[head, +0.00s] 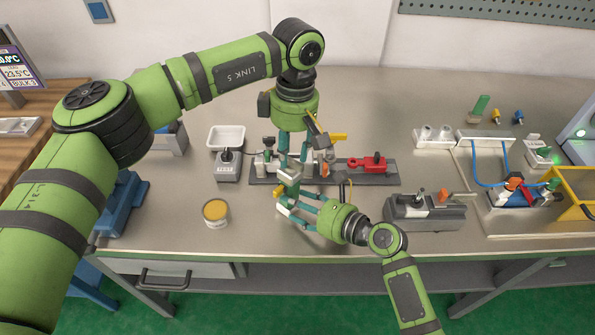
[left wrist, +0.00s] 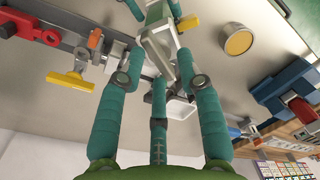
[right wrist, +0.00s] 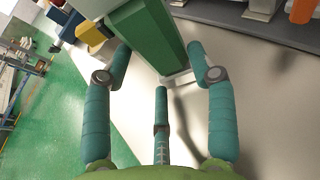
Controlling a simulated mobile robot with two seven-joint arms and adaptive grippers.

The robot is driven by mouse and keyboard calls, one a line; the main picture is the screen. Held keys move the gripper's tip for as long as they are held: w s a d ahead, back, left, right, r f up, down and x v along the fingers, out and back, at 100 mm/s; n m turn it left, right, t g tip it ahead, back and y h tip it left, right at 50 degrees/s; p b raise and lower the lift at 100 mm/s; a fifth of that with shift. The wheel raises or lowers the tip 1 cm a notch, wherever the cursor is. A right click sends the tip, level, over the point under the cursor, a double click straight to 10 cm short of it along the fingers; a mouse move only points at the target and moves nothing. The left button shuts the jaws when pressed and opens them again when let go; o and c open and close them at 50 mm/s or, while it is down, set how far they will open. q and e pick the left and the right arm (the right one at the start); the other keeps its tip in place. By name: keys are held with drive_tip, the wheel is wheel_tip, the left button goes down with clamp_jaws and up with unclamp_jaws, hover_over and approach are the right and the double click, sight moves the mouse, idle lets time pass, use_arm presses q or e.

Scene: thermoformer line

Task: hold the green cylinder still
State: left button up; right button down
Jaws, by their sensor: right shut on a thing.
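The green cylinder (right wrist: 150,35), a boxy green body with a grey end, lies between the fingers of my right gripper (right wrist: 160,65) in the right wrist view. In the head view the right gripper (head: 297,207) is shut on it low over the bench, and the cylinder (head: 291,188) is partly hidden by fingers. My left gripper (head: 292,165) points down from above, close over the right one. In the left wrist view its fingertips (left wrist: 160,65) stand on either side of a pale grey part (left wrist: 157,40); whether they touch it is unclear.
A dark rail fixture with a red clamp (head: 367,163) lies just behind the grippers. A yellow-topped can (head: 215,212) and a grey box (head: 228,166) stand left. A grey device (head: 425,210) stands right. The bench front between can and right gripper is clear.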

sight(291, 164)
use_arm(q)
drive_tip(key=shift+s+a+f, duration=0.1)
drive_tip(key=shift+s+f, duration=0.05)
drive_tip(key=shift+f, duration=0.45)
drive_tip(key=shift+s+a+f, duration=0.1)
drive_tip(key=shift+f, duration=0.5)
use_arm(e)
drive_tip(key=shift+s, duration=0.15)
use_arm(q)
drive_tip(key=shift+w+d+f, duration=0.1)
drive_tip(key=shift+w+d, duration=0.05)
use_arm(e)
drive_tip(key=shift+w+d+f, duration=0.1)
drive_tip(key=shift+w, duration=0.1)
use_arm(q)
clamp_jaws()
use_arm(e)
drive_tip(key=shift+w+d, duration=0.1)
drive_tip(key=shift+w, duration=0.05)
